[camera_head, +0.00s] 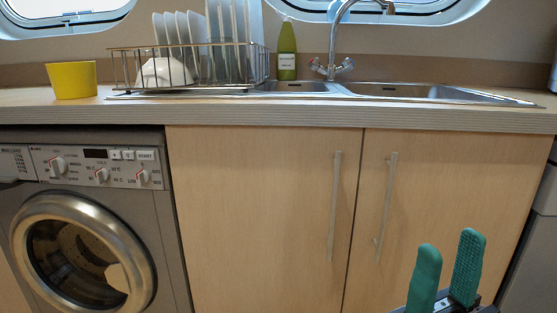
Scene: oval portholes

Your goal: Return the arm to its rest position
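My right gripper (446,272) shows at the lower right, with two green padded fingers pointing up and apart. It is open and nothing shows between the fingers. It stands in front of the right wooden cupboard door (448,190), near that door's lower part; I cannot tell how far from it. The rest of the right arm is below the picture. My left gripper is not in view.
A counter (300,112) runs across the view, with a sink (400,92), tap (333,65), green bottle (287,50), dish rack (190,68) and yellow bowl (72,80). A washing machine (90,220) stands lower left. Two long handles (334,205) (386,205) stick out from closed doors.

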